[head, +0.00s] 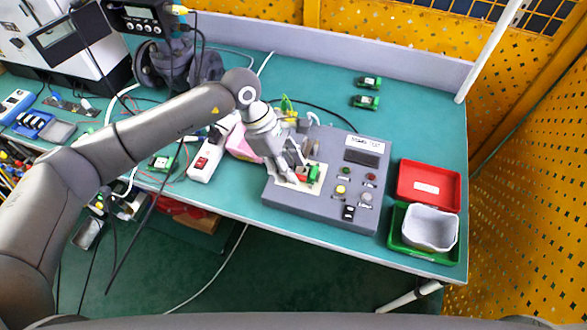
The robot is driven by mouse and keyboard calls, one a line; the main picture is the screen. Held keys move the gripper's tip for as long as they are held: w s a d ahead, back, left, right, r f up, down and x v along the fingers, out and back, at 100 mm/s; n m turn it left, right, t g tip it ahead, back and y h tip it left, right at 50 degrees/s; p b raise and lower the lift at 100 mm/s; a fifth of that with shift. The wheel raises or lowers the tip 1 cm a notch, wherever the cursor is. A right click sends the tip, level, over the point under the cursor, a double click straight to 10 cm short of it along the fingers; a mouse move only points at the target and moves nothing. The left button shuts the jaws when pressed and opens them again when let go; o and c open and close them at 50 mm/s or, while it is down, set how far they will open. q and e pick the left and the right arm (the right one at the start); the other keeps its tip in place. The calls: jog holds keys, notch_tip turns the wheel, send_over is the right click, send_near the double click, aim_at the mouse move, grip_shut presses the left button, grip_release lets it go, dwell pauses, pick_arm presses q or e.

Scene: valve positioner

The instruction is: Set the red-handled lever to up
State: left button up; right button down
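A grey control panel box (330,208) lies on the green bench top. On its left part is a pale plate (285,183) with a small red piece (302,174), which looks like the red lever handle, and a green piece (314,173) beside it. My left gripper (298,172) points down over this plate, with its fingers at or very near the red piece. The fingers partly hide the lever, so its position cannot be read. I cannot tell whether the fingers are open or shut on it. My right gripper is not in view.
Right of the panel are a red tray (430,183) and a green tray (398,240) holding a white bin (430,228). A white power strip (205,160) and cables lie to the left. Two green modules (366,101) sit at the back. The bench behind the panel is mostly clear.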

pick_arm(q)
jog(key=shift+p+x, duration=0.3)
jog(key=shift+x, duration=1.4)
grip_shut()
